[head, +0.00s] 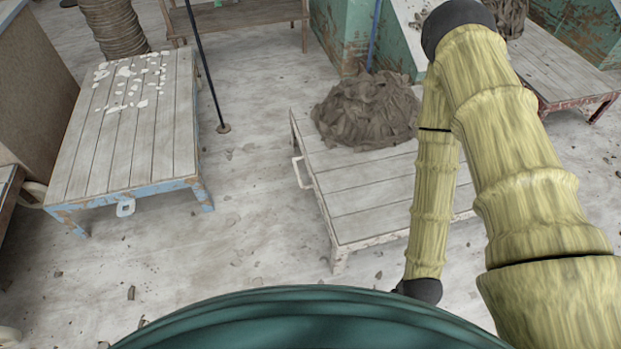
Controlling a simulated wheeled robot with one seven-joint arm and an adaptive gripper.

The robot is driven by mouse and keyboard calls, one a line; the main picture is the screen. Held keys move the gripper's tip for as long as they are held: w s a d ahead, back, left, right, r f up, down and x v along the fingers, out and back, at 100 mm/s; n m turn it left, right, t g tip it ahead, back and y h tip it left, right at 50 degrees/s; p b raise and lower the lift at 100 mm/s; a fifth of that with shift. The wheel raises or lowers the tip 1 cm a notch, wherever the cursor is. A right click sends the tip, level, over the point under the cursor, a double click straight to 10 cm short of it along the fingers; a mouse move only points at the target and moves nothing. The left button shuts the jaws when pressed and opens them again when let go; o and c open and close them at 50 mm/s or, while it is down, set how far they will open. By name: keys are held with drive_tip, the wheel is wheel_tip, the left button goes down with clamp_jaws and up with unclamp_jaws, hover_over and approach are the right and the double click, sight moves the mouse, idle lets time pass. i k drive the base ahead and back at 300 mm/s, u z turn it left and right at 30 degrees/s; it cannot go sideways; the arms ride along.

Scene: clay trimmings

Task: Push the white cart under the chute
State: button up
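The white cart (370,190), a low slatted platform with chipped white edges and legs, stands in the middle right. A white handle (302,172) sticks out from its left side. A heap of grey-brown clay trimmings (366,110) covers its far part. Behind it, a pale sloping surface between worn green walls looks like the chute (405,32); I cannot tell whether the cart's far end lies under it. My yellow arm crosses the right side and hides the cart's right part. My gripper is not visible.
A blue-edged cart (128,150) with white scraps stands at left, a red-edged cart (560,65) at upper right. A thin dark pole (206,68) stands between the left and white carts. Debris is scattered on the floor (240,240), otherwise open between those carts.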

sight(358, 146)
drive_tip(key=k, duration=0.6)
drive_tip(key=u, duration=0.5)
drive_tip(key=i, duration=1.25)
drive_tip(key=u, duration=0.45)
